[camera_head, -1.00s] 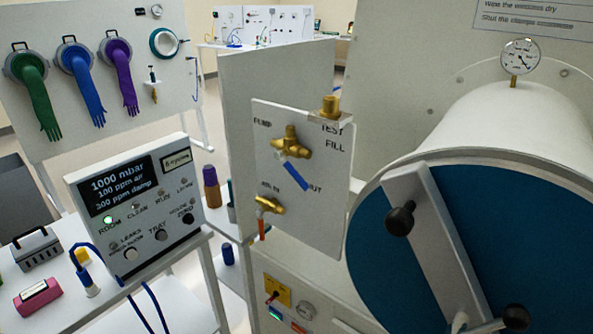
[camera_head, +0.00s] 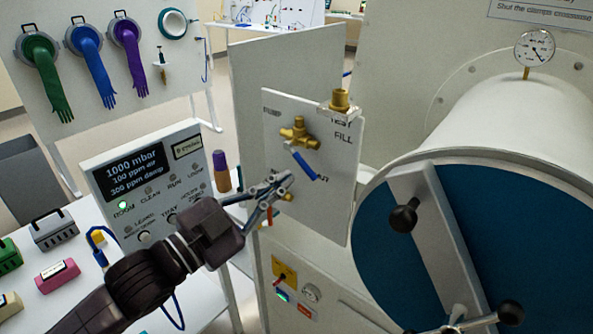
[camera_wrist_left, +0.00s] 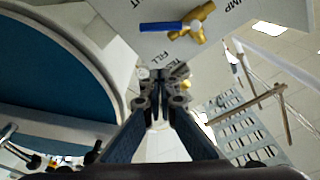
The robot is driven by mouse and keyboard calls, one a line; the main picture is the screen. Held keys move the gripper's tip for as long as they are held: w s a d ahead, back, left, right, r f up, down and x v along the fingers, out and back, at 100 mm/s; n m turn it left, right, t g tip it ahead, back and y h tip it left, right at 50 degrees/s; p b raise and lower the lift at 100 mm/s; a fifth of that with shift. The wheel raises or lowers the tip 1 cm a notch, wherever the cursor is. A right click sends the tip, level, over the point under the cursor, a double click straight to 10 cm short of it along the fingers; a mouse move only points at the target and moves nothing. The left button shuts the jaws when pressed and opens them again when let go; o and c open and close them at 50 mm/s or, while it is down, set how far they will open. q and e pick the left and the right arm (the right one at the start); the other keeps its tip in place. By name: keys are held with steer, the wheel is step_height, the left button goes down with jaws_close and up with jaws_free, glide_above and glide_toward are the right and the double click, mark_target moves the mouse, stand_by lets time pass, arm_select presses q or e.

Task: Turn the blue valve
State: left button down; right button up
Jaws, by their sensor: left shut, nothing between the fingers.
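The blue valve has a blue lever handle (camera_head: 303,165) on a brass body (camera_head: 299,133), mounted on the upper part of a white panel. The handle slopes down to the right in the head view. In the left wrist view the blue handle (camera_wrist_left: 160,28) and brass body (camera_wrist_left: 190,25) show at the top, beyond the fingers. My left gripper (camera_head: 283,183) is shut and empty, its tips just below and left of the handle, apparently apart from it. The tips also show in the left wrist view (camera_wrist_left: 160,75). My right gripper is not in view.
A lower brass valve with an orange-red lever (camera_head: 268,216) is partly hidden behind my left gripper. A brass fitting (camera_head: 340,99) tops the panel. A large chamber with a blue door (camera_head: 390,250) stands right. A readout box (camera_head: 135,168) and table stand left.

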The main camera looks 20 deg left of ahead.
mark_target(305, 168)
arm_select(q)
steer(key=p+x, duration=0.2)
steer(key=x, duration=0.7)
steer(key=a+f, duration=0.1)
steer(key=a+f+p, duration=0.1)
steer(key=f, duration=0.1)
steer(key=shift+w+a+f, duration=0.1)
steer(key=shift+w, duration=0.4)
